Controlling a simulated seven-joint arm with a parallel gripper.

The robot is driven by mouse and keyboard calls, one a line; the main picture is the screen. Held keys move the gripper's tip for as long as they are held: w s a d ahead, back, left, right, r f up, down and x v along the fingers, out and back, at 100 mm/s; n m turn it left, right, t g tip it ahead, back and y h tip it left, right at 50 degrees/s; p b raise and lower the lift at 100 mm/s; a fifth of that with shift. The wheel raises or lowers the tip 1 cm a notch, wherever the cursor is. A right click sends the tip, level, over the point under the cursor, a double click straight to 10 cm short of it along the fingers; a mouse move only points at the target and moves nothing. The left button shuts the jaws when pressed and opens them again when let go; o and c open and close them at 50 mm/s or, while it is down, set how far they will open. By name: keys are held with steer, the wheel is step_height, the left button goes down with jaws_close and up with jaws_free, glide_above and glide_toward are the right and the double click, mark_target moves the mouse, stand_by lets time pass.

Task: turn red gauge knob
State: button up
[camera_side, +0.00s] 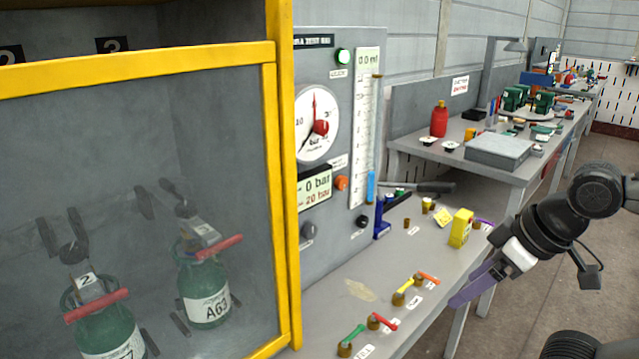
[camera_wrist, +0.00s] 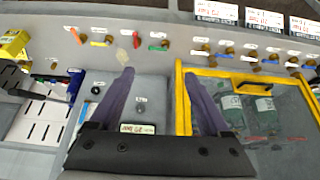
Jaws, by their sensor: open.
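The round white gauge (camera_side: 304,145) is on the grey upright panel in the side view, with a red needle. The red gauge knob (camera_side: 321,127) sits near the middle of its dial. My gripper (camera_side: 455,303) is to the right of the panel, by the bench's front edge, well apart from the knob. In the wrist view my gripper (camera_wrist: 159,75) has its two purple fingers wide apart with nothing between them. The bar display (camera_wrist: 137,128) shows between the fingers there; I cannot make out the gauge or the red knob in that view.
A yellow-framed enclosure (camera_side: 284,200) with green cylinders (camera_side: 205,290) stands left of the panel. The bench (camera_side: 335,305) carries small coloured-handle valves (camera_side: 382,322), a yellow box (camera_side: 461,228) and a blue tool (camera_side: 380,217). The space between my gripper and the panel looks open above the bench.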

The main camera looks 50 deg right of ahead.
mark_target(325, 127)
steer(key=shift+c, duration=0.5)
steer(key=w+d+r+m+t, duration=0.3)
steer(key=w+r+t, duration=1)
steer(key=w+r, duration=0.6)
steer(key=shift+g, duration=0.3)
steer(key=w+d+f, duration=0.1)
steer(key=w, duration=0.4)
steer(key=w+d+f, duration=0.1)
steer(key=w, duration=0.5)
steer(key=w+d+f, duration=0.1)
steer(key=w+f, duration=0.1)
steer(key=w, duration=0.4)
steer(key=shift+w, duration=0.1)
steer(key=shift+c, duration=0.3)
jaws_close()
